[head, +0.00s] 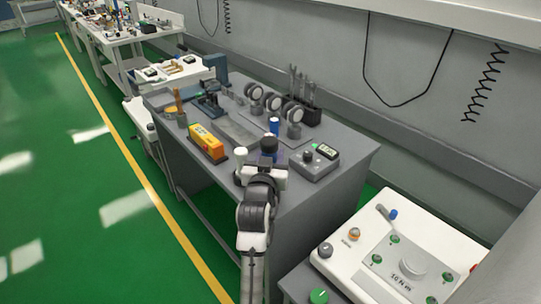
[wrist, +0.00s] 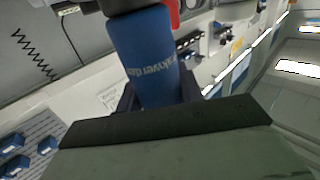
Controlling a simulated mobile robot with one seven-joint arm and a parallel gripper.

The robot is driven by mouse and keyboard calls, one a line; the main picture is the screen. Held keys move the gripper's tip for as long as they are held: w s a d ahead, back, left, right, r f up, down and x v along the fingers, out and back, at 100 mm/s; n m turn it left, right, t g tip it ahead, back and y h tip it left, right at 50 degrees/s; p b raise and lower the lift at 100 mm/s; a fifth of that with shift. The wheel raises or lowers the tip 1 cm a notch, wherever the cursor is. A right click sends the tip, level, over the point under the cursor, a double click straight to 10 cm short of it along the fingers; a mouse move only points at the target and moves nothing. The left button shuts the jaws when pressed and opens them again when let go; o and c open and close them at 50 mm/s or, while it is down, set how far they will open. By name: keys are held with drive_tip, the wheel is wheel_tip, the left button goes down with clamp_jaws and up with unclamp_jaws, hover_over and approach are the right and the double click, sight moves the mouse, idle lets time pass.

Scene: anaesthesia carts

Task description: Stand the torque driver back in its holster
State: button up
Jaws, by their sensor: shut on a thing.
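In the wrist view a blue cylindrical handle with pale lettering (wrist: 145,55), which I take for the torque driver, stands between the dark fingers of my gripper (wrist: 160,98). A dark end and a red part show at its top edge. In the head view my gripper (head: 264,167) is over the front edge of the grey bench, shut on the driver, whose dark blue top (head: 268,144) sticks up above it. The driver's lower part is hidden by my gripper and arm. I cannot make out the holster for certain.
A white torque tester (head: 395,262) stands at front right. Green floor is free at left.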

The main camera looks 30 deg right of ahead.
drive_tip(key=shift+f, duration=0.2)
idle(0.4)
drive_tip(key=o, duration=2)
drive_tip(key=b+v, duration=0.1)
drive_tip(key=v, duration=1.3)
drive_tip(key=shift+w, duration=0.1)
